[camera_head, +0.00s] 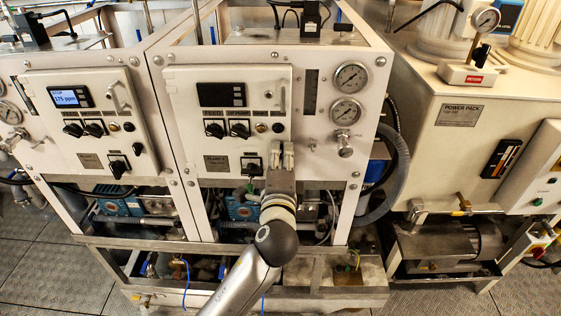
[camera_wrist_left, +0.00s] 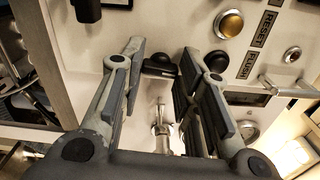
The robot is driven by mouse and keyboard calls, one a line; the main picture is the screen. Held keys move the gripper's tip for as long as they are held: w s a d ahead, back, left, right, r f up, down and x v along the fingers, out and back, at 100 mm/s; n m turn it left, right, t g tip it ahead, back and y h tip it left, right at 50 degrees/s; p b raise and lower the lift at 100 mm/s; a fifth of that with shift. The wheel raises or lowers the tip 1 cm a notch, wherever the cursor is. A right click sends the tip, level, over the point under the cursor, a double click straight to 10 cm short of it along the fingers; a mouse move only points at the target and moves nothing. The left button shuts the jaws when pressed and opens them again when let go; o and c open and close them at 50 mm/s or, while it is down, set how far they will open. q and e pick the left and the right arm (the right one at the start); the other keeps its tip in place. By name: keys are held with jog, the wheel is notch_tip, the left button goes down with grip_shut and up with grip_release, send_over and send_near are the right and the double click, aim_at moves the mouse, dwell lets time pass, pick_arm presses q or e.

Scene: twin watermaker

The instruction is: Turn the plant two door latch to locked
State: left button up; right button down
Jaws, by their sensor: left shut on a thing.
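The plant two door (camera_head: 190,100) is a white panel door with a small dark display. The plant two door latch (camera_wrist_left: 158,67) is a short black handle in the wrist view, left of the FLUSH button and between my left gripper's fingertips. My left gripper (camera_head: 283,148) reaches the lower right corner of the door in the head view. My right gripper is not in view.
Black knobs (camera_head: 239,129) and a black switch (camera_head: 252,163) sit close by on the door. A metal door handle (camera_wrist_left: 282,88) shows in the wrist view. Gauges (camera_head: 346,111) and a metal valve (camera_head: 344,144) stand to the right. The power pack (camera_head: 440,130) is further right.

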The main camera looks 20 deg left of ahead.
pick_arm(q)
jog(key=shift+n, duration=0.6)
grip_shut()
